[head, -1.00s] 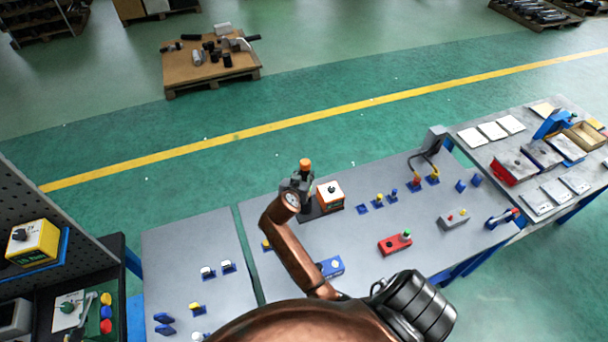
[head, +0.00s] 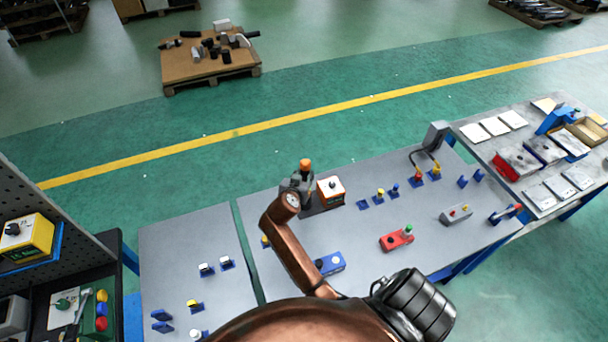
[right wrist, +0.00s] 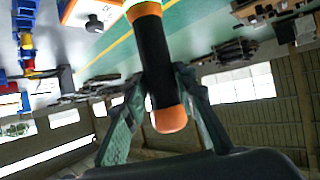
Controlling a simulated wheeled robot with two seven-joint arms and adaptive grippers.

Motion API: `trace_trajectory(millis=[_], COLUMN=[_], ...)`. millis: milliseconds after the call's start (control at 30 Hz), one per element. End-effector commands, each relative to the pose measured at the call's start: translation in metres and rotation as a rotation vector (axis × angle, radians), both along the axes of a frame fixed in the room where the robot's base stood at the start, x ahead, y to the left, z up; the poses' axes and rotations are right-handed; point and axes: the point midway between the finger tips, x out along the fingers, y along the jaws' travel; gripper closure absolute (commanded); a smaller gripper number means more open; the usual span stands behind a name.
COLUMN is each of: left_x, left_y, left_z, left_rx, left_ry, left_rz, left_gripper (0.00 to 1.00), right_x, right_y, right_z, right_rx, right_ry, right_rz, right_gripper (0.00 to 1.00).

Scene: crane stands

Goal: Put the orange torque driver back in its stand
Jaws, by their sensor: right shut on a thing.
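The orange torque driver (head: 306,166) shows its orange end above my right gripper (head: 298,183), which is shut on it. In the right wrist view the driver (right wrist: 157,62) is a black cylinder with orange ends, between the two fingers of the right gripper (right wrist: 160,92). The driver looks roughly upright in the head view. Its lower part is hidden there by my gripper and arm. An orange box with a white top and black knob (head: 331,190) stands just right of the gripper, by a dark base (head: 322,210). I cannot tell whether the driver touches that base. My left gripper is not in view.
The grey bench (head: 365,250) carries small blue stands (head: 379,195), a red box (head: 397,240), a blue box (head: 330,263) and a grey box (head: 456,214). Clear bench lies between the boxes.

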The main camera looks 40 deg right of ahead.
Motion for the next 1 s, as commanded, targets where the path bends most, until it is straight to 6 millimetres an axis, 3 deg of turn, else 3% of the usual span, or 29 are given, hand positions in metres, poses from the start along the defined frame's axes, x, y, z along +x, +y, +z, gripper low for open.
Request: trace_trajectory(millis=[567, 600, 867, 1000], left_x=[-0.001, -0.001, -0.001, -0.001], left_y=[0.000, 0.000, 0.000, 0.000], left_z=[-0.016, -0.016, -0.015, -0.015], left_rx=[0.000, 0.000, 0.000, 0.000], left_ry=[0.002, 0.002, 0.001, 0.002], left_rz=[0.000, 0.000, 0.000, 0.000], left_gripper=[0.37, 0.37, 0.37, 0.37], right_x=[0.001, 0.001, 0.000, 0.000], right_y=[0.000, 0.000, 0.000, 0.000], right_z=[-0.017, -0.017, -0.017, -0.018], right_rx=[-0.004, -0.004, -0.002, -0.001], right_ry=[-0.006, -0.006, -0.003, -0.002], right_rz=[0.001, 0.001, 0.000, 0.000], right_gripper=[1.00, 0.73, 0.55, 0.54])
